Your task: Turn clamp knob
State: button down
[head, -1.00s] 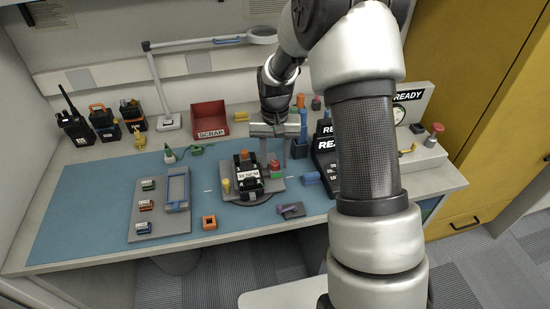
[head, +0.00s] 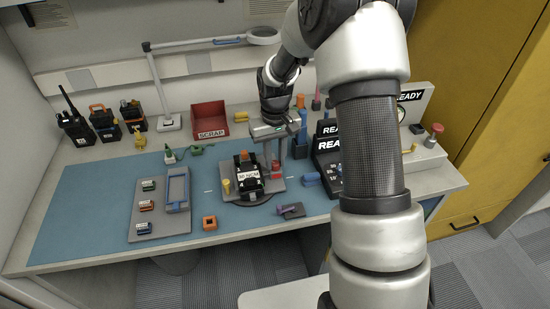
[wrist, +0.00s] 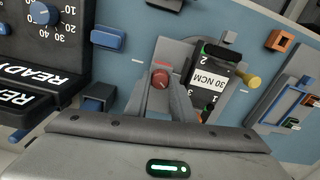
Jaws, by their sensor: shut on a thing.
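The red clamp knob (head: 276,167) sits at the right side of a grey fixture (head: 228,192) on the blue mat. It also shows in the wrist view (wrist: 160,79). A black radio (head: 246,182) with a white label reading "30 NCM" (wrist: 207,78) lies in the fixture, beside the knob. My gripper (head: 275,158) reaches down over the knob from above, and its fingers (wrist: 164,88) are shut on it. The fingers hide part of the knob's sides. A yellow knob (head: 226,186) stands at the fixture's left side.
A blue block (head: 311,179) and the black READY stand (head: 328,160) are close on the right. A grey block with a purple part (head: 291,211) and an orange square piece (head: 209,222) lie in front.

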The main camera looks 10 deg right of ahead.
jog(key=n, duration=0.4)
jog(key=shift+r+n+p, duration=0.1)
jog(key=shift+n+p, duration=0.2)
jog(key=shift+p, duration=0.05)
jog(key=n+p, duration=0.1)
jog(key=n, duration=0.2)
jog(key=shift+n, duration=0.4)
jog(key=n+p, duration=0.1)
jog(key=n, duration=0.3)
jog(key=shift+n+p, duration=0.85)
jog(key=shift+n, duration=1.05)
jog(key=c, duration=1.5)
grip_release()
